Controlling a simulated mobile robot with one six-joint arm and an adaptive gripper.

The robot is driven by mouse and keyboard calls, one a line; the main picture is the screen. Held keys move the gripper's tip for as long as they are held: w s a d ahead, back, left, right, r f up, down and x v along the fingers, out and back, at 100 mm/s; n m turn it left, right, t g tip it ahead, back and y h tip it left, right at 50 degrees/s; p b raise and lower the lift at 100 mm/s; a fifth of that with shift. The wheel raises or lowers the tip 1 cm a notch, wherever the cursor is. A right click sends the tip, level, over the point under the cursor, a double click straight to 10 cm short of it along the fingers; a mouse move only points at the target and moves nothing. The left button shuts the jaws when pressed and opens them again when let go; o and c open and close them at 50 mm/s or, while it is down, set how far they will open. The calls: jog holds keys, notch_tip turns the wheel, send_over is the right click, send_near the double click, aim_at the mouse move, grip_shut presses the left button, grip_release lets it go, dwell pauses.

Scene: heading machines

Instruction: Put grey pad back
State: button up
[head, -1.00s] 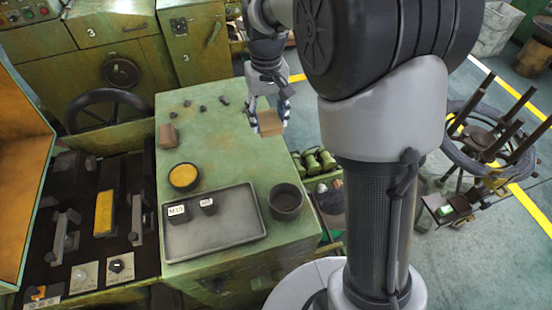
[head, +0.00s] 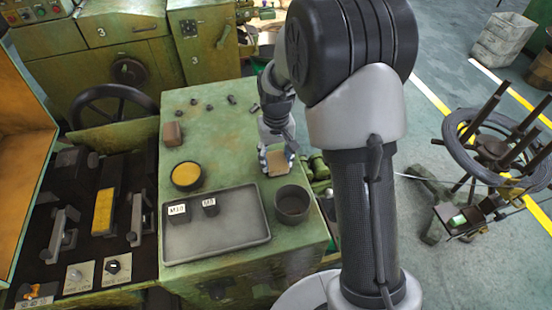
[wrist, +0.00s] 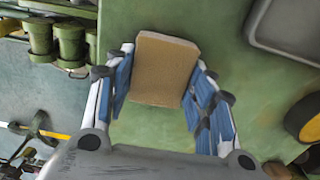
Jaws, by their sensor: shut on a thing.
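My gripper (head: 277,160) is at the right side of the green bench top (head: 225,140), behind the dark round cup. It is shut on a flat tan-brown pad (head: 279,166). The pad (wrist: 163,68) also shows in the wrist view, between the blue-sided fingers, over the green surface. It is low over the bench or on it; I cannot tell if it touches. No clearly grey pad shows. A reddish-brown block (head: 173,134) lies at the bench's left edge.
A dark grey tray (head: 240,238) with two small labelled dark blocks is at the front. The dark cup (head: 292,204) and a yellow-filled round dish (head: 187,176) stand near it. Several small dark parts lie at the back. The bench middle is clear.

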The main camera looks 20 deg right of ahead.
jog(key=shift+r, duration=0.1)
jog(key=shift+f, duration=0.25)
jog(key=o, duration=0.9)
jog(key=shift+r, duration=0.1)
jog(key=shift+o, duration=0.2)
